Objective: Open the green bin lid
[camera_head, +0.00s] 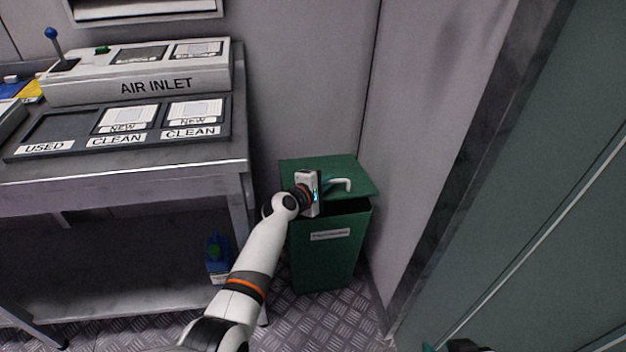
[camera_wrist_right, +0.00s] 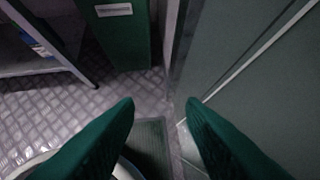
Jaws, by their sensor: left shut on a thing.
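The green bin (camera_head: 328,257) stands on the floor in the corner, with a white label on its front. Its green lid (camera_head: 351,166) is tilted up a little, with a dark gap under its front edge. A pale bent handle (camera_head: 346,183) sits on the lid. My left gripper (camera_head: 326,186) is at the lid and shut on the handle; its fingertips are mostly hidden behind its own body. My right gripper (camera_wrist_right: 160,105) is open and empty above the floor; the bin (camera_wrist_right: 121,40) shows beyond it. In the head view only a bit of it shows at the bottom edge.
A metal bench (camera_head: 130,180) with an AIR INLET panel (camera_head: 150,84) stands left of the bin. Walls close in behind and right of the bin, and a green door-like panel (camera_head: 520,200) is at the right.

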